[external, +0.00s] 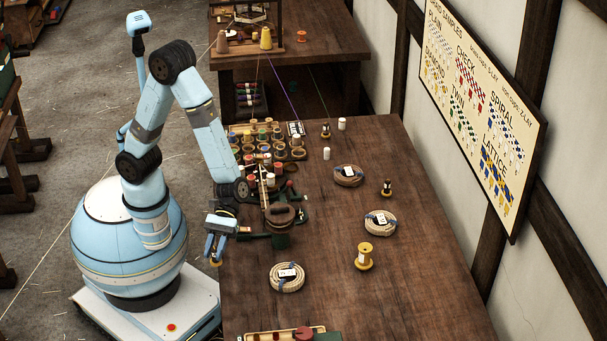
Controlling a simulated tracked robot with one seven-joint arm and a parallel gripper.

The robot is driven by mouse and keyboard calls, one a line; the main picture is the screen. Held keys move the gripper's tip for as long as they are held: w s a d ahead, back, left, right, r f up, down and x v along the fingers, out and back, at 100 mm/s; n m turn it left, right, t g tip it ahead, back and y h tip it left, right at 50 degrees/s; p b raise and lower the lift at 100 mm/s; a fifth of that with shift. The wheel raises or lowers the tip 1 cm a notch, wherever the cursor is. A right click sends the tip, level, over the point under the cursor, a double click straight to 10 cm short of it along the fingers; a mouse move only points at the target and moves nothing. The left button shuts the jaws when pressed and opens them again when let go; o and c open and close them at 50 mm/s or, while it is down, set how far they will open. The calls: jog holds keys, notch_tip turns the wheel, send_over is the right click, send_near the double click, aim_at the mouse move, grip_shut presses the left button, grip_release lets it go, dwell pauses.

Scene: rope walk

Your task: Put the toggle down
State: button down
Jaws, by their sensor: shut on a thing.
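My gripper (215,250) points down beside the left edge of the long wooden table (330,285). Its pale blue fingers are shut on a small tan piece (215,263), which I take to be the toggle. Only a little of the piece shows below the fingertips, and its shape is too small to make out. I cannot tell whether it is over the tabletop or just off its edge, and it does not clearly rest on anything.
A dark green device with a round brown top (279,215) stands right of my gripper. Rope coils (287,277) (380,223) and a yellow spool (364,256) lie farther right. A tray (290,334) sits at the front. Many small spools crowd behind. The table's front right is clear.

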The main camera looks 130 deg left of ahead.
jog(key=w+f, duration=0.2)
jog(key=w, duration=0.1)
jog(key=w+d+f, duration=0.1)
jog(key=w+f, duration=0.2)
jog(key=w+d+f, duration=0.1)
jog(key=w+f, duration=0.2)
jog(key=w, duration=0.1)
jog(key=shift+d+f, duration=0.1)
notch_tip(320, 180, down, 3)
jog(key=shift+w+f, duration=0.15)
jog(key=c, duration=0.9)
grip_release()
jog(key=shift+o, duration=0.2)
